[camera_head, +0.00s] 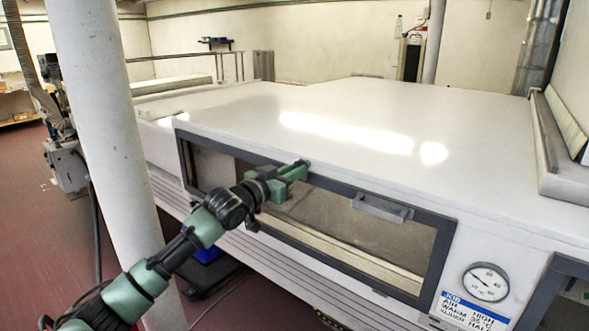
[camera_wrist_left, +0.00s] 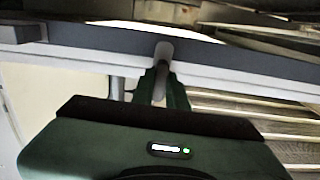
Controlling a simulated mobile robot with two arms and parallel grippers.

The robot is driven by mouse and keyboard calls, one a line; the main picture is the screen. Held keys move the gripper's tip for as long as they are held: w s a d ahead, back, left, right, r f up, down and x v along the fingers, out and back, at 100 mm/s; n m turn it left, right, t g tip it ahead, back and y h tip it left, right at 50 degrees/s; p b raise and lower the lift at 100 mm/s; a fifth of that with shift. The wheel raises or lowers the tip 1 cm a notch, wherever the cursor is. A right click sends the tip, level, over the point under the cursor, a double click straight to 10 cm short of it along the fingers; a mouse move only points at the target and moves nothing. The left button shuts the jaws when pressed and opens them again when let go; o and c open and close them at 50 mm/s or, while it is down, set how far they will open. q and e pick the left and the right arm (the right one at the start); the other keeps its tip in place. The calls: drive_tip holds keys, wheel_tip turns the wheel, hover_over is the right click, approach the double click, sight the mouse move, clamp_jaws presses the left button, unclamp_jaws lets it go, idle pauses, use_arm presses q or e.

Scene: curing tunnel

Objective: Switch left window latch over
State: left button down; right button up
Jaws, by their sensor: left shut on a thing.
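The left window (camera_head: 330,222) is a long glazed panel with a dark grey frame in the front of the white tunnel housing. My left gripper (camera_head: 298,170) is at the top rail of this frame, left of its middle. In the left wrist view, the gripper's fingers (camera_wrist_left: 160,88) are closed around a grey rounded latch (camera_wrist_left: 164,52) that stands against the dark frame rail. In the head view the gripper hides the latch, and I cannot tell which way it is turned. My right gripper is in neither view.
A grey handle (camera_head: 382,208) projects from the frame to the right of my gripper. A dial gauge (camera_head: 486,282) and a blue-and-white label (camera_head: 470,312) are farther right. A white column (camera_head: 105,130) stands at the left. The housing top (camera_head: 360,110) is clear.

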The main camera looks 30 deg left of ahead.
use_arm(q)
drive_tip(key=shift+n, duration=0.3)
drive_tip(key=c, duration=1.4)
unclamp_jaws()
